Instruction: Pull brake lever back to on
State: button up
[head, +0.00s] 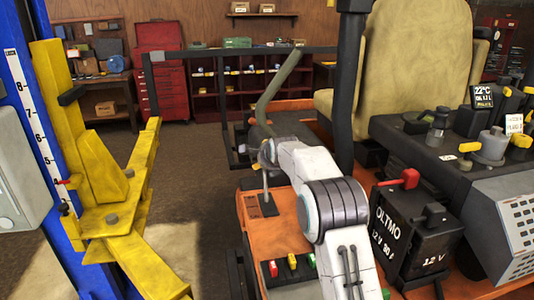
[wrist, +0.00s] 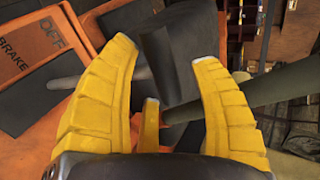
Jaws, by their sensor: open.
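The brake lever's thin metal rod (head: 266,186) rises from a black plate on the orange deck in the head view. In the wrist view, its dark grip (wrist: 172,48) stands between the yellow fingers of my gripper (wrist: 163,55). The fingers are open around the grip, and I cannot tell whether any touches it. A label (wrist: 30,45) reading BRAKE and OFF lies to the left in the wrist view. In the head view, my gripper (head: 265,152) is at the top of the rod, partly hidden by my white arm.
A grey-green bar (head: 278,85) rises close behind my gripper and also crosses the right of the wrist view (wrist: 255,103). A black battery (head: 412,232) stands right of my arm, below the tan seat (head: 405,55). A yellow lift post (head: 95,165) stands left, with open floor between.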

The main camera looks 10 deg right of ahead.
jog(key=shift+w+f, duration=0.15)
jog(key=shift+w, duration=0.05)
jog(key=shift+c, duration=0.3)
grip_shut()
dwell(0.4)
